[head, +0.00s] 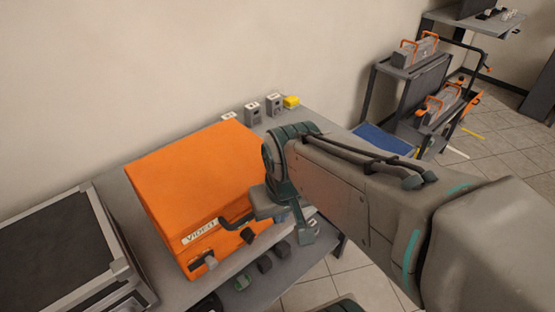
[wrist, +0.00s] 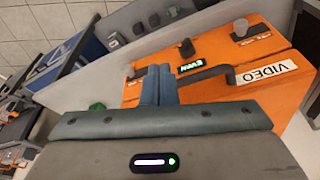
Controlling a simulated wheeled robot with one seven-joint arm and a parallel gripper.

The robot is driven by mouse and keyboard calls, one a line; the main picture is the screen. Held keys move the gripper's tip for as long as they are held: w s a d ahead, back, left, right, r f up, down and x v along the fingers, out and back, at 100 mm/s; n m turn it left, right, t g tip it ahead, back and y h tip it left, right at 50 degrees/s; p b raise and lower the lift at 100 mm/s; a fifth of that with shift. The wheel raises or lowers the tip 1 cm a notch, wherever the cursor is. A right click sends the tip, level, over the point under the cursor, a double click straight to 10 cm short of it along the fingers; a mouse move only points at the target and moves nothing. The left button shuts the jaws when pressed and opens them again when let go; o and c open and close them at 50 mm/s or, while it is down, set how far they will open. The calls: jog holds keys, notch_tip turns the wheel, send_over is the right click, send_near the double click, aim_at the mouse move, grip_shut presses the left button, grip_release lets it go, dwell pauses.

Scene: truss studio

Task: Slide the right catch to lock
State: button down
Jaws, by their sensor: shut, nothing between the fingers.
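The orange case (head: 190,175) with a VIDEO label (head: 200,231) lies on the grey table, and it also fills the upper right of the wrist view (wrist: 215,50). Its dark handle (wrist: 210,74) is beside the label. A grey catch (head: 205,262) is on the front at the left. A small dark fitting (wrist: 187,48) is near the middle of the front. My gripper (wrist: 158,72) is shut and empty at the right part of the case's front. A dark strip (wrist: 137,72) beside the fingers may be the right catch; the fingers hide most of that spot. I cannot tell whether they touch it.
A black case with metal edges (head: 55,240) stands at the left. Several small dark objects (head: 264,265) lie along the front edge. Shelves with orange-handled boxes stand at the right.

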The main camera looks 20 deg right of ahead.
jog(key=w+d+n+y, duration=0.2)
jog(key=w+d, duration=0.3)
jog(key=d, duration=0.4)
jog(key=w+d+n+y+p, duration=0.1)
jog(key=w+d+n+y, duration=0.1)
jog(key=w+d, duration=0.4)
jog(key=d, duration=0.3)
jog(key=shift+n+g+y, duration=0.3)
jog(key=shift+n, duration=0.1)
jog(key=shift+f, duration=0.15)
jog(key=s+a+p+x, duration=0.1)
jog(key=s+x, duration=0.1)
jog(key=x, duration=1.1)
jog(key=shift+w+a, duration=0.25)
jog(key=shift+a, duration=0.15)
